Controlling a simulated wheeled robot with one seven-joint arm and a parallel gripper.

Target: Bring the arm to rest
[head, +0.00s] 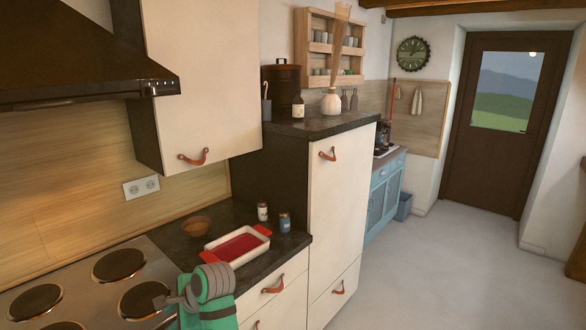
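My arm shows at the bottom of the head view, with green links and grey ribbed joints. It is raised in front of the counter edge, between the stove and the drawers. My gripper (168,301) appears as a small dark grey part at the left end of the arm, pointing left over the near right side of the stove. It is too small to tell whether its fingers are open or shut. I see nothing held in it.
The stove (75,284) with round burners lies left of the arm. A red and white baking dish (237,246), a brown bowl (194,227) and two small jars (285,222) stand on the dark counter. A tall cabinet (337,215) stands right of it. The floor (450,270) at right is clear.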

